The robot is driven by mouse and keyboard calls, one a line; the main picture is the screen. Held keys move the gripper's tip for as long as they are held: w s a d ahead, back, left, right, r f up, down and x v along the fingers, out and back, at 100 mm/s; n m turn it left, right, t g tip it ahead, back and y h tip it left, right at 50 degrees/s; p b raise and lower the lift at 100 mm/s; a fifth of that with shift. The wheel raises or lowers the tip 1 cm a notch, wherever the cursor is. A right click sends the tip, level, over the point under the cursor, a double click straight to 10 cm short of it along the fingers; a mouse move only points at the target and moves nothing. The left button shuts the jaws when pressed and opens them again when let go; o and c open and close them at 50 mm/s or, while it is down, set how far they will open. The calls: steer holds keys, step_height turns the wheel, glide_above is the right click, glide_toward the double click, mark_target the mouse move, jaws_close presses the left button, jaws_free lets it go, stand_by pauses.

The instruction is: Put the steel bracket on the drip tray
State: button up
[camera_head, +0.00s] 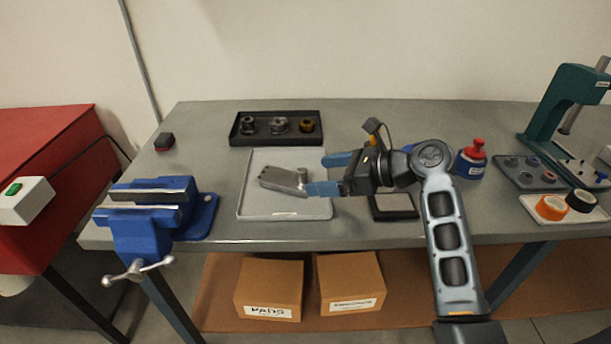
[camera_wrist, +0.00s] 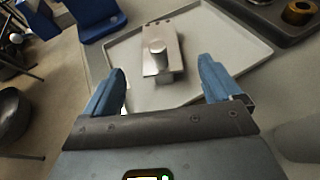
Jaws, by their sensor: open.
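The steel bracket (camera_head: 283,179) is a grey metal plate with small holes at one end and a round post at the other. It rests on the light grey drip tray (camera_head: 285,210) on the bench. In the wrist view the bracket (camera_wrist: 162,48) lies ahead of and between my fingertips, on the tray (camera_wrist: 235,48). My gripper (camera_head: 331,174) has blue fingers and is open and empty, at the right side of the tray. The wrist view shows my gripper (camera_wrist: 163,82) with a gap between each finger and the bracket.
A blue vise (camera_head: 150,212) stands left of the tray. A black tray with several round parts (camera_head: 275,129) lies behind. A dark flat pad (camera_head: 393,206), a blue and red bottle (camera_head: 471,160), a grey parts tray (camera_head: 527,172) and a green press (camera_head: 567,105) are to the right.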

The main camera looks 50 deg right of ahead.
steer(key=shift+v, duration=1.75)
